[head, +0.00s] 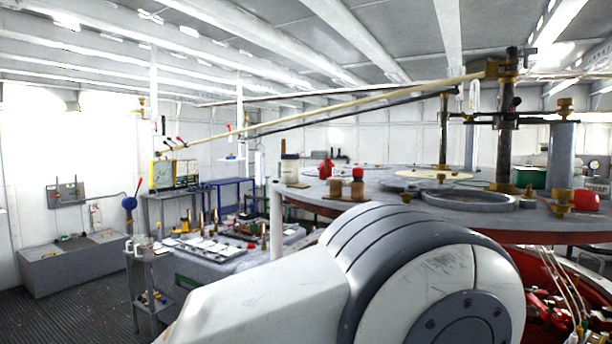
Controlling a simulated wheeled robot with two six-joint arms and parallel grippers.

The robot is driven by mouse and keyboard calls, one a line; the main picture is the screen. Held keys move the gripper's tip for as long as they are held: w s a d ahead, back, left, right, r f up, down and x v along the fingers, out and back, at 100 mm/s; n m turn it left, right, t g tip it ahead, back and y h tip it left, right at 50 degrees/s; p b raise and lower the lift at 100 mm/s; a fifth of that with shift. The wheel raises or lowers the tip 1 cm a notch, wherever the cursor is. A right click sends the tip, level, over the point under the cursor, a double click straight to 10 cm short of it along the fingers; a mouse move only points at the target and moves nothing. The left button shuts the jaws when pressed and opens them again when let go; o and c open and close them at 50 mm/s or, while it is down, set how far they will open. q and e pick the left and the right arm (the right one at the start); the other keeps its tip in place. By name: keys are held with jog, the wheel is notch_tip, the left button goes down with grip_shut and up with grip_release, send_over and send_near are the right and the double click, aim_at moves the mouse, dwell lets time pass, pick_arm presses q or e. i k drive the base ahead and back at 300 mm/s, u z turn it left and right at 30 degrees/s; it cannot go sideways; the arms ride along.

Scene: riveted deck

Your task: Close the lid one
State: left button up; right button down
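No single lid can be told for sure as lid one. A low grey chest (75,262) stands on the floor against the left wall, and its flat top looks shut, with small brass-coloured fittings. On the large round grey table (400,205) at the right are a flat pale disc (435,175) and, nearer, a dark-rimmed grey ring (467,199); I cannot tell whether either is a lid. Neither of my grippers is in view. A white and grey arm link of mine fills the lower middle and hides part of the table's front and the floor.
A bench (212,248) with trays and tools stands left of centre, beside a small grey stand (150,290). A long pale boom (330,115) crosses above the table to a dark post (506,130). Red machinery (550,300) lies under the table. Ribbed floor is clear at lower left.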

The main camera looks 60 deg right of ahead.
aim_at(402, 182)
jog(key=z, duration=0.05)
jog(key=i, duration=1.45)
jog(key=z, duration=1.15)
jog(key=i, duration=0.9)
jog(key=z, duration=0.9)
